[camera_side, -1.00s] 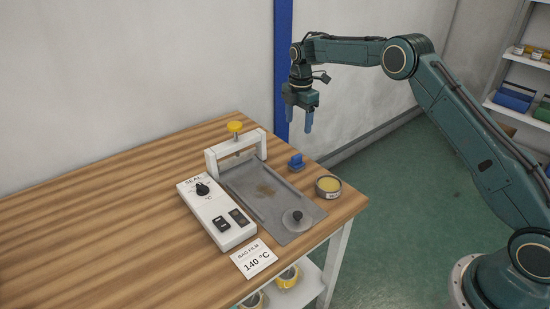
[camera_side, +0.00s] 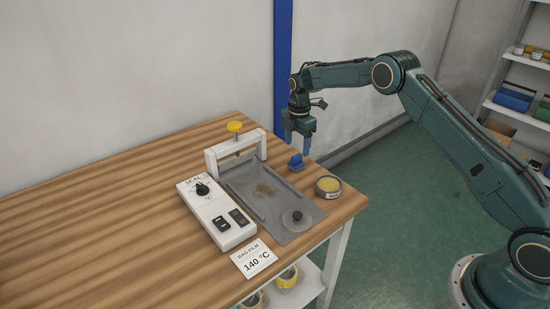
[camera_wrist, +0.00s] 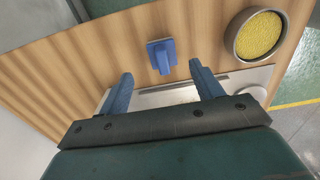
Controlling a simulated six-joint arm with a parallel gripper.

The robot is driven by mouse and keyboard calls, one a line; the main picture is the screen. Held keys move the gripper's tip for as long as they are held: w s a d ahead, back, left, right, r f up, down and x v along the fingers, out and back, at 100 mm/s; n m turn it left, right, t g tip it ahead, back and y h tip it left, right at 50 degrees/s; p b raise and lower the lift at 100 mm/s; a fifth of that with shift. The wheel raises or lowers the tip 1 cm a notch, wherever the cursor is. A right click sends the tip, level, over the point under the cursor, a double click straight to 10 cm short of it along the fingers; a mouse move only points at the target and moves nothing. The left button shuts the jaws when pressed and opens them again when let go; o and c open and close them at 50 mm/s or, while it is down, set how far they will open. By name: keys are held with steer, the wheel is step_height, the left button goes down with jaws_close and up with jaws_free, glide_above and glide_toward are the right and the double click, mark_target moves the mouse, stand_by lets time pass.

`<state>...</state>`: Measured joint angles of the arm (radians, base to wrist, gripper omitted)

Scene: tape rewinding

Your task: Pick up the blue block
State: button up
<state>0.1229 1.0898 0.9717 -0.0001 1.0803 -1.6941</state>
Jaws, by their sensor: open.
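The blue block (camera_side: 296,162) stands on the wooden table near its back right edge, beside the grey metal plate. It is a small blue piece with an upright part on a flat base. In the wrist view the blue block (camera_wrist: 161,55) lies beyond and between my two fingers. My gripper (camera_side: 297,145) is open and empty, pointing down above the block and apart from it. In the wrist view my gripper's blue fingers (camera_wrist: 161,84) are spread wide.
A round tin with yellow contents (camera_side: 328,187) stands close to the right of the block. A sealing machine (camera_side: 217,213) with a white frame, yellow knob (camera_side: 235,127) and metal plate (camera_side: 283,229) is at the left. The table's left (camera_side: 90,230) is bare.

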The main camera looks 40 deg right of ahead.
mark_target(297, 156)
steer(key=shift+f, duration=0.35)
steer(key=shift+s+f, duration=0.2)
steer(key=shift+f, duration=2.25)
steer(key=shift+c, duration=0.4)
steer(key=c, duration=1)
